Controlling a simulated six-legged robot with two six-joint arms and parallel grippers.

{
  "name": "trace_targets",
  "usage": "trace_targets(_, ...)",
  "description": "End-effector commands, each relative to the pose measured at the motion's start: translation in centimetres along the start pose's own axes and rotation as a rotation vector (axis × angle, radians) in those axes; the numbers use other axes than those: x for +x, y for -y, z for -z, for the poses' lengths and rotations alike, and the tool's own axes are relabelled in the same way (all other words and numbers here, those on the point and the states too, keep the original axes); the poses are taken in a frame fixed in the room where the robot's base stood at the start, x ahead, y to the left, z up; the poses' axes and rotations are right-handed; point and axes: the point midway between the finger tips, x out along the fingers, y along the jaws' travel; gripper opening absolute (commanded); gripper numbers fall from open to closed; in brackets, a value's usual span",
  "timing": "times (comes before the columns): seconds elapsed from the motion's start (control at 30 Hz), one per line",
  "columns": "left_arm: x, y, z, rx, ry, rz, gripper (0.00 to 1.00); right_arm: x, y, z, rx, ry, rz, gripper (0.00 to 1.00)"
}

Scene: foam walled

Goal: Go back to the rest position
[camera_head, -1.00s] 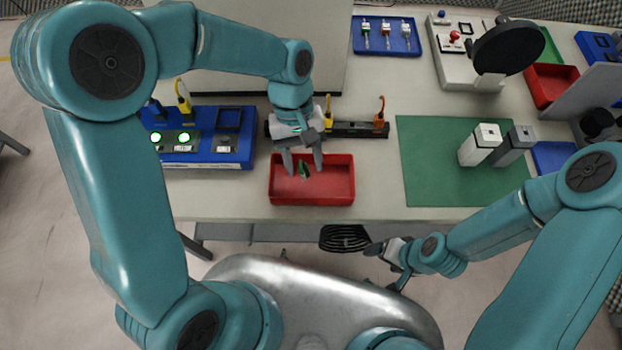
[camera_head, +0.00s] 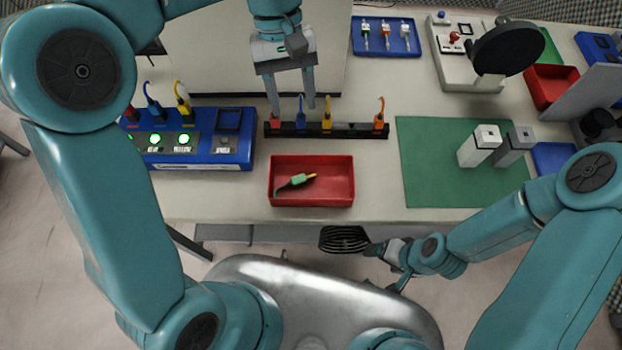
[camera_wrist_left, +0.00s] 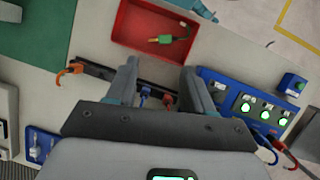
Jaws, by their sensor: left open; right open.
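My left gripper (camera_head: 290,104) is open and empty. In the head view it hangs over the back of the table, its fingers near the black rack (camera_head: 352,131). In the left wrist view its two fingers (camera_wrist_left: 162,85) are spread apart with nothing between them. A green plug-like piece with a yellow tip (camera_head: 297,182) lies in the red tray (camera_head: 334,202), clear of the gripper; it also shows in the left wrist view (camera_wrist_left: 161,39).
The black rack holds several coloured cable plugs. A blue panel (camera_head: 240,160) with green lights stands left of the red tray. A green mat (camera_head: 425,185) carries a white-and-grey block (camera_head: 474,152). A dark round disc (camera_head: 507,48) rises at the back right.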

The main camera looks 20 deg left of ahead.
Motion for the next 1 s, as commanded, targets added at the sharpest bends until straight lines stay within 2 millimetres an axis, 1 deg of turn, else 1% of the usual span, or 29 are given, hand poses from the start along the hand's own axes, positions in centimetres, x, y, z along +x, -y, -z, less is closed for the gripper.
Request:
trace_targets(0.03, -0.7, -0.1, 0.0, 0.0, -0.001, -0.001, 0.52, -0.1, 0.0, 0.0, 0.0, 0.0, 0.0, 0.79)
trace_targets(0.1, -1.4, -0.1, 0.0, 0.0, -0.001, -0.001, 0.52, -0.1, 0.1, 0.0, 0.0, 0.0, 0.0, 0.79)
trace_targets(0.2, -1.8, 0.0, 0.0, 0.001, 0.0, 0.0, 0.52, -0.2, 0.1, 0.0, 0.0, 0.0, 0.0, 0.79)
trace_targets(0.7, -2.0, 0.0, -0.1, 0.001, 0.0, 0.001, 0.52, -0.3, 0.1, 0.0, 0.0, 0.0, 0.0, 0.79)
trace_targets(0.77, -2.5, -0.1, -0.3, 0.001, 0.0, 0.0, 0.52, -0.8, 0.3, 0.0, 0.0, 0.0, 0.0, 0.79)
trace_targets(1.0, -7.1, -0.3, -2.2, 0.001, 0.0, 0.0, 0.52, -5.5, 2.0, -0.1, 0.0, 0.0, 0.0, 0.79)
